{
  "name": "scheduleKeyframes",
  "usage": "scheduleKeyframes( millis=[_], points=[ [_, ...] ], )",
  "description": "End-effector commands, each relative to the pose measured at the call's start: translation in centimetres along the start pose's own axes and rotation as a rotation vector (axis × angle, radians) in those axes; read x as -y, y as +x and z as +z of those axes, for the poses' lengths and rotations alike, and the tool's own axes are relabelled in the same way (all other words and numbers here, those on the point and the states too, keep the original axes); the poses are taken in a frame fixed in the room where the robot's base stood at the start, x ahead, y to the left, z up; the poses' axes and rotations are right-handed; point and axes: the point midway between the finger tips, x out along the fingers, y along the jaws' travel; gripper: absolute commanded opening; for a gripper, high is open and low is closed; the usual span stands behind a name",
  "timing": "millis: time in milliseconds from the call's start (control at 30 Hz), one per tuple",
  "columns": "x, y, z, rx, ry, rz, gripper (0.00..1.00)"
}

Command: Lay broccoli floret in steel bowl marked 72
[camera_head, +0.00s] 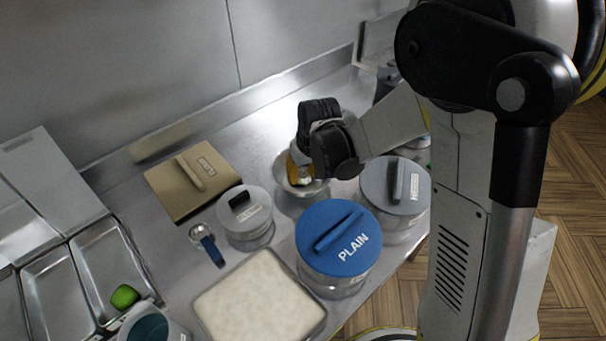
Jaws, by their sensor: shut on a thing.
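My gripper (301,160) points down over a round steel bowl (288,192) in the middle of the counter. It is shut on a yellow-orange and pale thing (296,170), partly hidden by the fingers. I cannot tell whether this thing touches the bowl. No mark 72 is readable on the bowl, and my gripper covers part of it. No broccoli floret can be made out for certain. A small green rounded thing (124,297) lies in a steel pan (108,262) at the lower left; its kind is unclear.
A blue-lidded jar marked PLAIN (338,238) and two grey-lidded jars (245,215) (395,187) stand close around the bowl. A tan lidded box (193,180) lies behind left. A pale board (260,300), a blue-handled scoop (208,243) and a teal-lined container (152,325) are nearer.

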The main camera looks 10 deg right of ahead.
Motion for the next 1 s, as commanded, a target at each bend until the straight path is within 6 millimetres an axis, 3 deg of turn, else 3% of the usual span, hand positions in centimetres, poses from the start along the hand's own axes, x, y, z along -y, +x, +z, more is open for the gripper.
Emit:
scheduleKeyframes(
  millis=[100, 133, 167, 200, 567, 1000],
  points=[
    [0.0, 0.4, 0.1, 0.0, 0.0, 0.0, 0.2],
    [0.0, 0.3, 0.1, 0.0, 0.0, 0.0, 0.46],
    [0.0, 0.3, 0.1, 0.0, 0.0, 0.0, 0.55],
    [0.0, 0.2, 0.1, 0.0, 0.0, 0.0, 0.57],
    [0.0, -0.4, -0.1, 0.0, 0.0, 0.0, 0.57],
    [0.0, -9.6, 0.0, 0.0, -0.001, 0.0, 0.57]
  ],
)
